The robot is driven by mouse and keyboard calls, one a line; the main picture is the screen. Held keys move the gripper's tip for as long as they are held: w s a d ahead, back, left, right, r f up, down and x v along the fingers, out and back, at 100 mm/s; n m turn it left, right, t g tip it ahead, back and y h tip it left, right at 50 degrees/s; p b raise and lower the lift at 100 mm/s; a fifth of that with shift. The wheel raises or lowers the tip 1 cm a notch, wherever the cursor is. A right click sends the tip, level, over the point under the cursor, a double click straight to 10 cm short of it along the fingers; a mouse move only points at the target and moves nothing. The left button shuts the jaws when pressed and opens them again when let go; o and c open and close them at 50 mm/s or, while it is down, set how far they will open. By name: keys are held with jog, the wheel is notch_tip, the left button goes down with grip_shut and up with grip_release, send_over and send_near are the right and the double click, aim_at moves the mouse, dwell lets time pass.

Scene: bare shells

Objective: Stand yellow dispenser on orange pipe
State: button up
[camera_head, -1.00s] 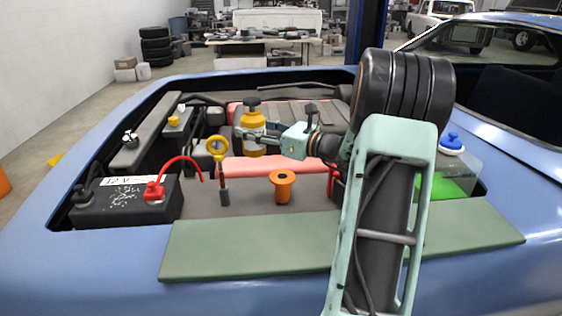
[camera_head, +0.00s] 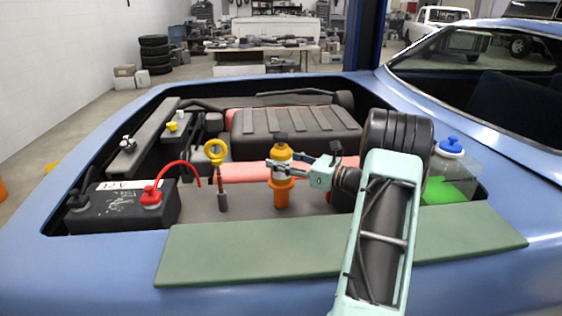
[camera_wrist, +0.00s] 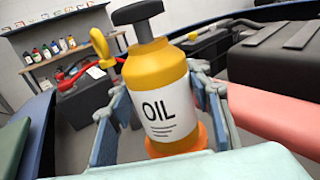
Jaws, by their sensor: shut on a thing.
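The yellow dispenser (camera_head: 282,154) has a black pump top and, in the wrist view, a white label reading OIL (camera_wrist: 165,110). My gripper (camera_head: 279,167) is shut on it around its body, and it looks upright. The orange pipe (camera_head: 282,192) stands on the grey surface in the engine bay, directly below the dispenser in the head view. In the wrist view the orange pipe's rim (camera_wrist: 199,138) shows around the dispenser's base. The dispenser's bottom is at or just above the pipe's flange; I cannot tell whether they touch.
A yellow-ringed dipstick (camera_head: 216,152) stands left of the pipe. A black battery (camera_head: 120,205) with a red cable is farther left. A reservoir with green fluid and a blue cap (camera_head: 450,185) is at right. A green mat (camera_head: 250,252) lies along the front edge.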

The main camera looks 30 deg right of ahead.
jog(key=shift+r, duration=0.1)
jog(key=o, duration=1.6)
jog(key=shift+s, duration=0.1)
jog(key=v, duration=1.1)
jog(key=shift+s+d, duration=0.2)
jog(key=shift+s, duration=0.15)
